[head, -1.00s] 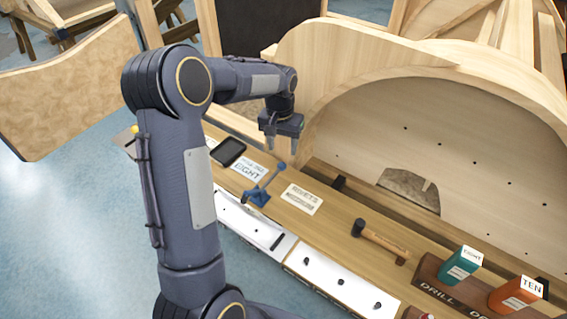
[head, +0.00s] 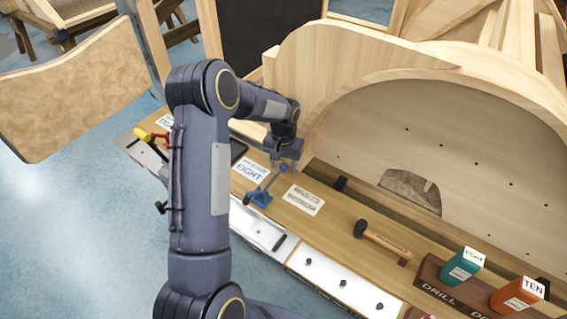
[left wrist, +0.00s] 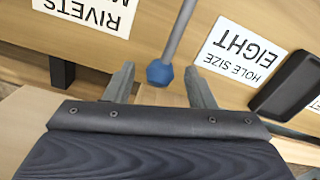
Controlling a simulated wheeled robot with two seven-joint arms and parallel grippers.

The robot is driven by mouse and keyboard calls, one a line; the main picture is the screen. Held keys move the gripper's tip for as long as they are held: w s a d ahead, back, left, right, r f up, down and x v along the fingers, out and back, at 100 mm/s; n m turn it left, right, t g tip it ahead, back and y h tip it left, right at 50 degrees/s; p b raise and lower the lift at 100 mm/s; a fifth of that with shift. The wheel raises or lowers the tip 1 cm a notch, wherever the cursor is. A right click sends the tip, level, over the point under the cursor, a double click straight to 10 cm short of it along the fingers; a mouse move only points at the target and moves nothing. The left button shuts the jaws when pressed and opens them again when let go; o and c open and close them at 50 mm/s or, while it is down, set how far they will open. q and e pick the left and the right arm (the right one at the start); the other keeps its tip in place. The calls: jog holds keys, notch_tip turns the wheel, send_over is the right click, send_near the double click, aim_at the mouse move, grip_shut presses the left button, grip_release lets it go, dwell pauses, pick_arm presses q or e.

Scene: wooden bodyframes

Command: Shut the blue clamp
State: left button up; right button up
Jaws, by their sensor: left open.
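The blue clamp (head: 261,197) stands on the wooden bench, its lever slanting up and right to a blue knob (head: 283,168). My left gripper (head: 286,165) is open and pointing down, with its fingers at the knob. In the left wrist view, the knob (left wrist: 160,73) on its grey lever (left wrist: 180,30) shows just beyond and between the open fingertips (left wrist: 160,84). I cannot tell whether a finger touches it. The clamp's base is out of the wrist view. My right gripper is not in view.
A curved wooden frame (head: 320,60) rises behind the bench. A hammer (head: 380,240), a teal box (head: 463,266) and an orange box (head: 515,295) lie to the right. A yellow-and-red-handled tool (head: 150,135) and a dark tablet (head: 238,150) are to the left.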

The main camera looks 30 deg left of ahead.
pick_arm(q)
jog(key=shift+c, duration=0.4)
grip_shut()
